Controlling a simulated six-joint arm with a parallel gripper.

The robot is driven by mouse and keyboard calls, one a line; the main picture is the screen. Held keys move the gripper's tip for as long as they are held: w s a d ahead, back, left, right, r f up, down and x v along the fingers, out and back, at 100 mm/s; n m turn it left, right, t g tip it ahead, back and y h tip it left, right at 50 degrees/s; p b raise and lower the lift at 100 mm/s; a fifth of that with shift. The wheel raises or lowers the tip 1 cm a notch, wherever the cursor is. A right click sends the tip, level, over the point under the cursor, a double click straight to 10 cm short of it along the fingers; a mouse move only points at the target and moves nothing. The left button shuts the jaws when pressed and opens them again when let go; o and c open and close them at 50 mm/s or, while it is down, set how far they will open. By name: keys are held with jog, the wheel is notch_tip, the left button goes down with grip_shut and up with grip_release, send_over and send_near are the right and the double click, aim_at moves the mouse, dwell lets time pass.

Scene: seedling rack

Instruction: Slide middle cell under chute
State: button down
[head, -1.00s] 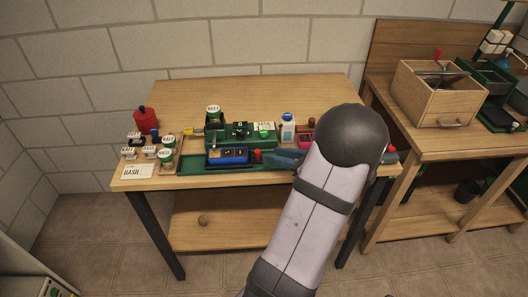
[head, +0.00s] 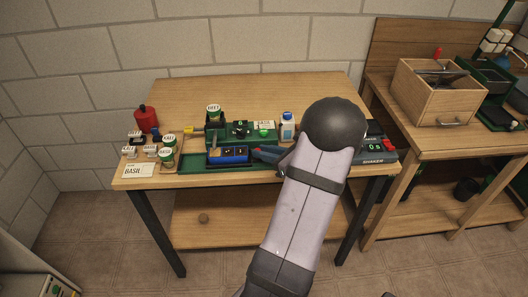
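A blue tray of cells (head: 228,155) with dark cells sits in a green track (head: 200,164) at the front of the wooden table. A green machine (head: 240,131) with a green button stands right behind it, and its chute is too small to make out clearly. My gripper (head: 262,153) is at the right end of the blue tray, very close to it. The red knob at that end is hidden by my gripper. I cannot tell whether the fingers are open or touching the tray.
Small labelled cans and cards (head: 150,150) and a red bottle (head: 146,119) stand at the left. A white bottle with a blue cap (head: 287,126) stands behind my arm. A shaker with a display (head: 375,148) is at the right. The table's back is clear.

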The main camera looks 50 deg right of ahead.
aim_at(247, 152)
jog(key=shift+w+a+b, duration=0.55)
jog(key=shift+w+a, duration=0.9)
jog(key=shift+w, duration=0.05)
jog(key=shift+s, duration=0.1)
jog(key=c, duration=1.9)
grip_release()
jog(key=shift+c, duration=0.2)
jog(key=shift+b+v, duration=0.35)
jog(key=shift+v, duration=3.35)
